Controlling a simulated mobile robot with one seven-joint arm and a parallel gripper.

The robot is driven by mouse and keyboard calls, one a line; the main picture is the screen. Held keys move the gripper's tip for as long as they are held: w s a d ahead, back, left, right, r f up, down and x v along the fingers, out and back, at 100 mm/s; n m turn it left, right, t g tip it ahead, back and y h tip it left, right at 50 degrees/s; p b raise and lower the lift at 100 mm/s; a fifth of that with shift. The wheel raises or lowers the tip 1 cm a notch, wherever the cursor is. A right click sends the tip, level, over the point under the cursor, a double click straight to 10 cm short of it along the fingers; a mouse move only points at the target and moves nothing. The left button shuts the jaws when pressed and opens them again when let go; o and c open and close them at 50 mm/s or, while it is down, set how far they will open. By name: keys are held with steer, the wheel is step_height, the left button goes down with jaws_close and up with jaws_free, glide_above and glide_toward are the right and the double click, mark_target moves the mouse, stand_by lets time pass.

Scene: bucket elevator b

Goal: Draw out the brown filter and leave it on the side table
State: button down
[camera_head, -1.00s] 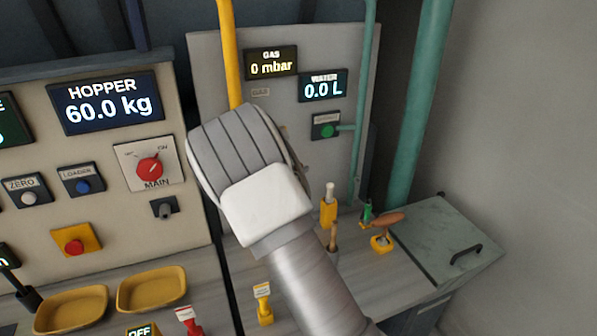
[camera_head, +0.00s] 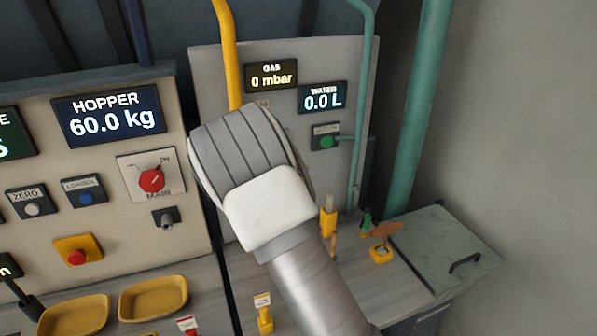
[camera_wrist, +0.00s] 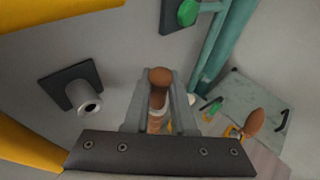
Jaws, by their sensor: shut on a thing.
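In the wrist view my gripper (camera_wrist: 161,88) is shut on a brown cylinder, which looks like the brown filter (camera_wrist: 159,76). Its round brown end faces the camera, and a paler band shows lower between the fingers. In the head view my wrist (camera_head: 245,170) hides the fingers and the filter in front of the grey gas and water panel (camera_head: 285,120). I cannot tell whether the filter is clear of its seat. A grey worktop (camera_head: 375,285) lies below right of my wrist; I cannot tell whether it is the side table.
A brown-topped tool in a yellow holder (camera_head: 381,253) and a yellow fitting (camera_head: 328,222) stand on the worktop. A greenish lid with a black handle (camera_head: 445,250) is at the right. A yellow pipe (camera_head: 228,55) and teal pipes (camera_head: 418,110) run upright nearby. Yellow trays (camera_head: 153,297) lie at left.

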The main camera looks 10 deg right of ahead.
steer(key=shift+r, duration=0.1)
steer(key=shift+r+p, duration=1.1)
steer(key=shift+r, duration=0.85)
